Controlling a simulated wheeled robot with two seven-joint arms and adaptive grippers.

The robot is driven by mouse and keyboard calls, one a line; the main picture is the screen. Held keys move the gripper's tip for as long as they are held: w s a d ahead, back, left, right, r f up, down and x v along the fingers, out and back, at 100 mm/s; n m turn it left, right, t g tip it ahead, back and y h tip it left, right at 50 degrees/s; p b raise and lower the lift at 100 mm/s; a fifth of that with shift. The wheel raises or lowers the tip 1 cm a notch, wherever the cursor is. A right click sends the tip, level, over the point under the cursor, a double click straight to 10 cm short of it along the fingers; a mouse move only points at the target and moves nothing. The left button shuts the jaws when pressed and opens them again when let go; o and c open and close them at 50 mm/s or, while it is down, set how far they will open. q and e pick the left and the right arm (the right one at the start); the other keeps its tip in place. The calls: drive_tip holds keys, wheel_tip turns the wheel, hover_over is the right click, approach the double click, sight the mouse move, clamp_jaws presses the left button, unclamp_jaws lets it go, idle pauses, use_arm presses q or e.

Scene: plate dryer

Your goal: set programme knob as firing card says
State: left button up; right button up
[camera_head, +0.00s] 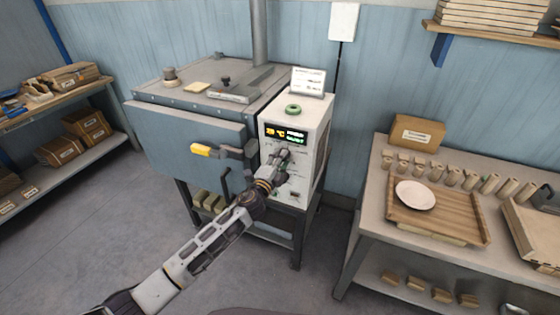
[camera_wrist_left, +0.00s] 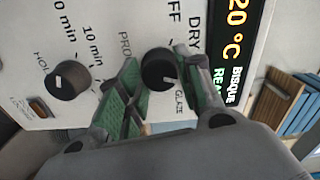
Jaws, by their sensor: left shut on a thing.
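The white control box (camera_head: 318,118) stands at the right side of the kiln. My left gripper (camera_head: 281,157) is at its front panel. In the left wrist view the green-padded fingers are shut on the black programme knob (camera_wrist_left: 157,68), one on each side. DRY, OFF and GLAZE lettering surrounds this knob. A pale mark shows on the knob, but I cannot tell its exact setting. The display (camera_wrist_left: 237,60) shows 20 °C and BISQUE. The firing card (camera_head: 308,80) stands on the box; its text is too small to read. My right gripper is not in view.
A second black knob (camera_wrist_left: 68,79), near HOLD and minute markings, sits beside the left gripper's fingers. The kiln door has a yellow-ended handle (camera_head: 203,150) close to my left arm. A workbench (camera_head: 370,210) with a tray (camera_head: 455,222) and white plate (camera_head: 415,195) stands right.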

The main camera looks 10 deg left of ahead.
use_arm(q)
drive_tip(key=o, duration=1.1)
drive_tip(key=shift+c, duration=0.2)
drive_tip(key=shift+s, duration=0.15)
drive_tip(key=v, duration=1.1)
drive_tip(key=shift+s+a, duration=0.15)
drive_tip(key=shift+s, duration=0.2)
